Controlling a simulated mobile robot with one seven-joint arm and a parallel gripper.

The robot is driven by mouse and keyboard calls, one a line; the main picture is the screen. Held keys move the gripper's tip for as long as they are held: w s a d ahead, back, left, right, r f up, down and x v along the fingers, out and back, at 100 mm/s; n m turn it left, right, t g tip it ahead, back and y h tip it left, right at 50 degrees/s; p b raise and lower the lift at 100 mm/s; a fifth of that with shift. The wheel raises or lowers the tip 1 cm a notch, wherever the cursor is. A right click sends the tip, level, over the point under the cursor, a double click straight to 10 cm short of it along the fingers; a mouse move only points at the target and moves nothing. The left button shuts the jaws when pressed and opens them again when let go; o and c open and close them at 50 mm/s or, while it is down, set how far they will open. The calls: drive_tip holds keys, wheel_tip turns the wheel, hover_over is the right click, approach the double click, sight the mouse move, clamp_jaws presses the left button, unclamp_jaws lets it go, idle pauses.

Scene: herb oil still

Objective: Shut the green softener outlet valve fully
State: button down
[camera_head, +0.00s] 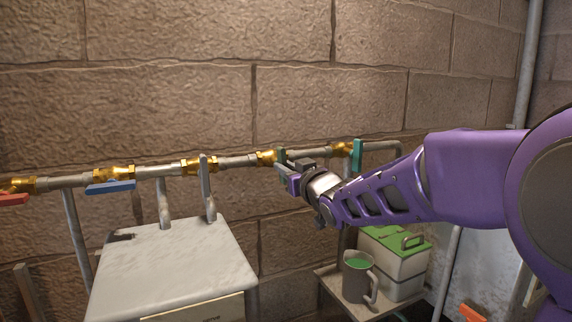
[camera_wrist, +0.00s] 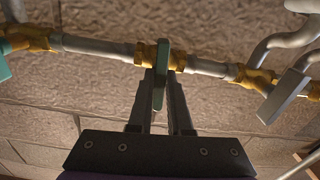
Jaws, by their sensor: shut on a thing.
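A green valve handle (camera_wrist: 162,62) stands on a brass valve body in the middle of the wrist view. It crosses the line of the pipe there, seen nearly edge-on. My gripper (camera_wrist: 162,80) has one finger on each side of it and is shut on it. In the head view my gripper (camera_head: 287,172) reaches the pipe from the right and covers part of this green handle (camera_head: 281,155). A second, teal-green handle (camera_head: 357,153) hangs upright further right on the pipe; its edge shows at the wrist view's left (camera_wrist: 3,62). No label tells the two apart.
The pipe (camera_head: 238,161) runs along a block wall. Left of my gripper are a grey lever (camera_head: 206,185), a blue handle (camera_head: 110,188) and a red handle (camera_head: 12,200). Below stand a white-topped cabinet (camera_head: 170,265), a grey jug (camera_head: 356,283) and a green-lidded box (camera_head: 400,268).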

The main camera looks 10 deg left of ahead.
drive_tip(key=shift+m, duration=0.6)
drive_tip(key=c, duration=0.8)
unclamp_jaws()
drive_tip(key=shift+c, duration=0.2)
drive_tip(key=shift+s, duration=0.1)
